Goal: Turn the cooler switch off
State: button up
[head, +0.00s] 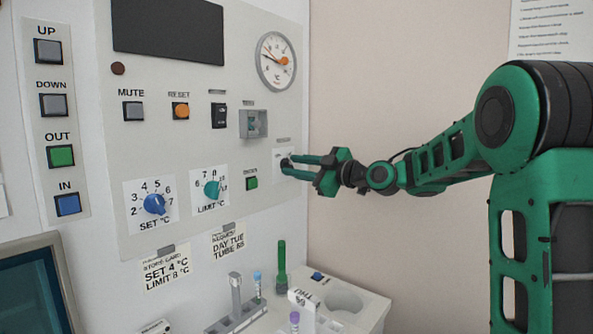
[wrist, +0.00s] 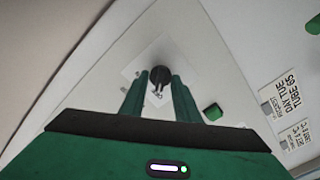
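The cooler switch appears to be the small dark round switch on a white plate (head: 280,152) at the right edge of the panel. Its label is too small to read. In the wrist view, the dark round switch (wrist: 160,73) lies between and just beyond my fingertips, with a small pale part at its near side. Its on or off position cannot be told. My gripper (head: 287,166) reaches the plate from the right, with its two green fingers apart, one above the other. It also shows in the wrist view (wrist: 159,82). Contact with the switch cannot be told.
A green button (head: 251,183) sits just left of my fingers.

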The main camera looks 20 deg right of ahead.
jog(key=shift+s, duration=0.1)
jog(key=shift+s+d, duration=0.25)
jog(key=shift+s, duration=0.05)
jog(key=v, duration=0.9)
jog(key=shift+s+d, duration=0.25)
jog(key=shift+d, duration=0.05)
